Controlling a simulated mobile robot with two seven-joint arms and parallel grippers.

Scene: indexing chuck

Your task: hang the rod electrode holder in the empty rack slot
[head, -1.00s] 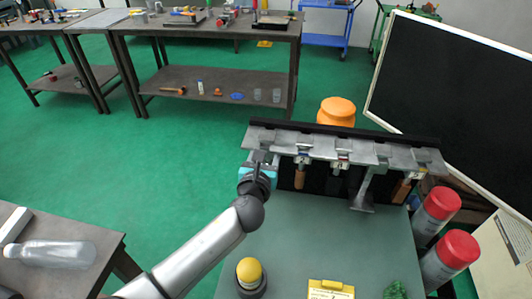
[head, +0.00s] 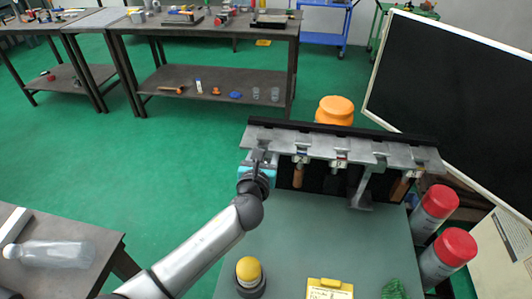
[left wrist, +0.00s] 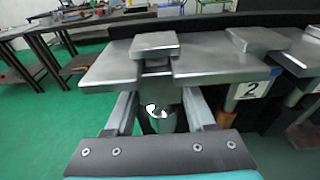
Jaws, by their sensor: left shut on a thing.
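The grey metal rack (head: 320,147) runs along the far edge of the green-topped table, with a row of slots and small metal blocks on top. My left gripper (head: 260,163) is at the rack's left end, just below its front edge. In the left wrist view its two fingers (left wrist: 160,112) are on either side of the rod electrode holder, a shiny cylindrical metal piece (left wrist: 162,119). This piece is directly under the leftmost block (left wrist: 155,45) of the rack. Its lower part is hidden by the gripper, and I cannot tell whether it is seated. My right gripper is not in view.
Holders with brown handles (head: 299,175) hang in other slots; a number 2 label (left wrist: 251,90) marks the neighbouring one. Red-capped cans (head: 436,207) stand at the right. A yellow-topped item (head: 249,271) and yellow card (head: 330,289) are on the table, whose middle is clear.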

